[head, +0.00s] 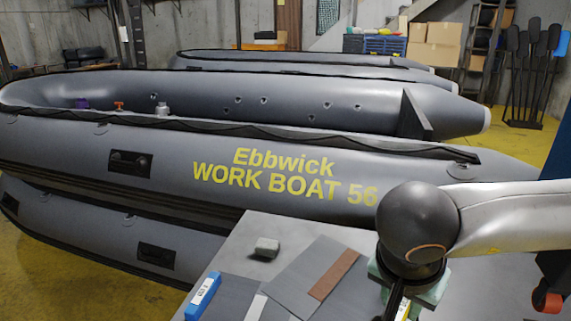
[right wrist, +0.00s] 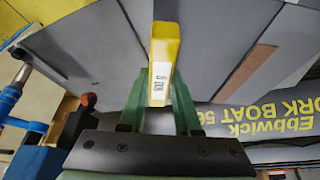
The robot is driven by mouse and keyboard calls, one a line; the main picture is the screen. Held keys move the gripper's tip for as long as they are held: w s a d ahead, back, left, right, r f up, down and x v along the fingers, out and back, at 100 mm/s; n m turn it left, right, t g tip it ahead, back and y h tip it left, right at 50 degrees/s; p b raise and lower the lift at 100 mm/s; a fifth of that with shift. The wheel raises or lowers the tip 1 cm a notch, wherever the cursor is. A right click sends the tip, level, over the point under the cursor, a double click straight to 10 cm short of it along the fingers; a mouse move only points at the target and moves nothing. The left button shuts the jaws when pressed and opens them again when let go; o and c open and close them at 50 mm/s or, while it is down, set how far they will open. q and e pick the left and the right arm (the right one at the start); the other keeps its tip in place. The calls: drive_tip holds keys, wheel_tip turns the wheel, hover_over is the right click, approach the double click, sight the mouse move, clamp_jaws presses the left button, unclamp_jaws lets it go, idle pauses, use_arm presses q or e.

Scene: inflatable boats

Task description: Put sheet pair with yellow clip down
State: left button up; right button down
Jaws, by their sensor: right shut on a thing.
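My right gripper (right wrist: 160,92) has green fingers and is shut on the yellow clip (right wrist: 163,45), which carries a white label. In the head view my right gripper (head: 402,292) is over the grey table, mostly hidden behind my dark wrist, with only a little yellow showing. Grey sheet material (right wrist: 205,45) lies behind the clip in the right wrist view. I cannot tell which grey surface is the clipped sheet pair, or whether it touches the table. My left gripper is not in view.
The grey table (head: 262,229) holds a blue clip with a label (head: 203,296), a small grey block (head: 267,247), and grey sheets (head: 300,283) with a brown strip (head: 333,275). The grey inflatable boat (head: 130,150) lies just behind the table.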

drive_tip(key=shift+w+d+r+n+t+y+p, duration=0.1)
drive_tip(key=shift+w+d+r+n+y, duration=0.2)
drive_tip(key=shift+d+n, duration=0.4)
drive_tip(key=shift+w+d+r+n+t+y+p, duration=0.1)
drive_tip(key=shift+w+d+r+n+y, duration=0.25)
drive_tip(key=shift+n, duration=0.5)
drive_tip(key=shift+w+d+r+n+t+y+p, duration=0.1)
drive_tip(key=shift+w+d+n+y, duration=0.1)
drive_tip(key=shift+d+n, duration=0.55)
wheel_tip(320, 180, down, 12)
drive_tip(key=s+n+y, duration=0.1)
drive_tip(key=s+n, duration=0.1)
drive_tip(key=n, duration=0.1)
drive_tip(key=shift+r, duration=0.15)
drive_tip(key=shift+a, duration=0.15)
